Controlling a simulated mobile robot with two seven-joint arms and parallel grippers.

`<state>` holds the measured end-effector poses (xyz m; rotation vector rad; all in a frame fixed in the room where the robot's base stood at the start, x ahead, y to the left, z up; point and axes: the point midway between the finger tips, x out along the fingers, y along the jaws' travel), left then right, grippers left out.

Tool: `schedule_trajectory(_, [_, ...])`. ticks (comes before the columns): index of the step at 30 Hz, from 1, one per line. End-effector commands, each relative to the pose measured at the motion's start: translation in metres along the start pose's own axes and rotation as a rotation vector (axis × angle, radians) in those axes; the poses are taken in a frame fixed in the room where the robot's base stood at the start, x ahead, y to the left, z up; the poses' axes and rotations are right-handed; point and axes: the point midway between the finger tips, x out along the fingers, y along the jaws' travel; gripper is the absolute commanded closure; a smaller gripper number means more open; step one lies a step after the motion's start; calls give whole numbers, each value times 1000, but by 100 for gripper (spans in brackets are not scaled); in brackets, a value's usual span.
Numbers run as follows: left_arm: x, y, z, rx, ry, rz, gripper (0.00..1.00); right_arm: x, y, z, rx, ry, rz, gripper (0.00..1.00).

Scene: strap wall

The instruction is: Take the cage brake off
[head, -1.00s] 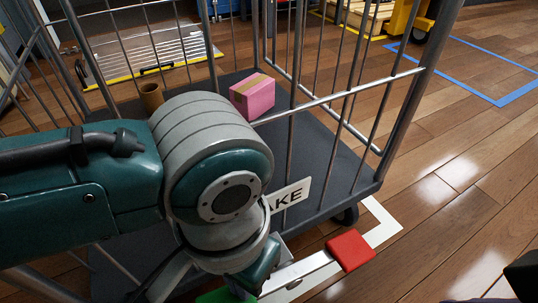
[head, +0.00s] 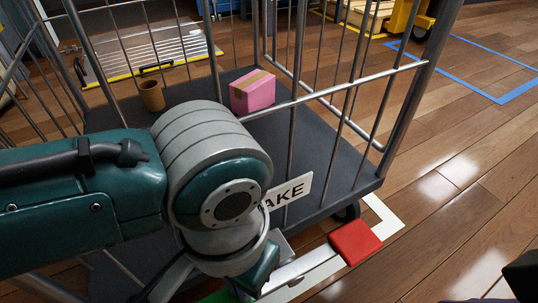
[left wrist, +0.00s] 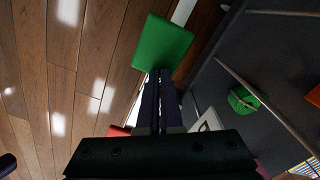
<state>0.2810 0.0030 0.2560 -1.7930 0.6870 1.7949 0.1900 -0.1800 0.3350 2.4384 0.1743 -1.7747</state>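The cage (head: 330,180) is a wire-sided trolley with a dark deck. A light bar at its front foot carries a red pedal (head: 355,242) at one end and a green pedal (head: 215,297) at the other, mostly behind my left arm. A white sign (head: 290,190) reading "AKE", partly covered, hangs above the bar. In the left wrist view, my left gripper (left wrist: 160,76) has its fingers together and empty, tips at the near edge of the green pedal (left wrist: 163,43). Contact cannot be told. The red pedal (left wrist: 118,131) shows partly behind the gripper body.
A pink box (head: 253,90) and a brown cup (head: 152,95) stand on the deck. A green object (left wrist: 243,100) also lies there. A dark shape at the lower right edge may be my right gripper.

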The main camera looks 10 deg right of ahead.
Motion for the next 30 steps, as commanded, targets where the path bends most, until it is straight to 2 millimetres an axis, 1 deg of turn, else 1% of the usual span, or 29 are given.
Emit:
schedule_trajectory(20, [10, 0, 0, 1, 1, 1, 100, 7, 0, 2, -1, 0, 1, 100])
schedule_trajectory(25, [5, 0, 0, 1, 1, 1, 100, 1, 1, 1, -3, -1, 2, 100])
schedule_trajectory(30, [-8, 0, 0, 0, -1, 1, 100, -13, 2, -4, -5, -1, 4, 100])
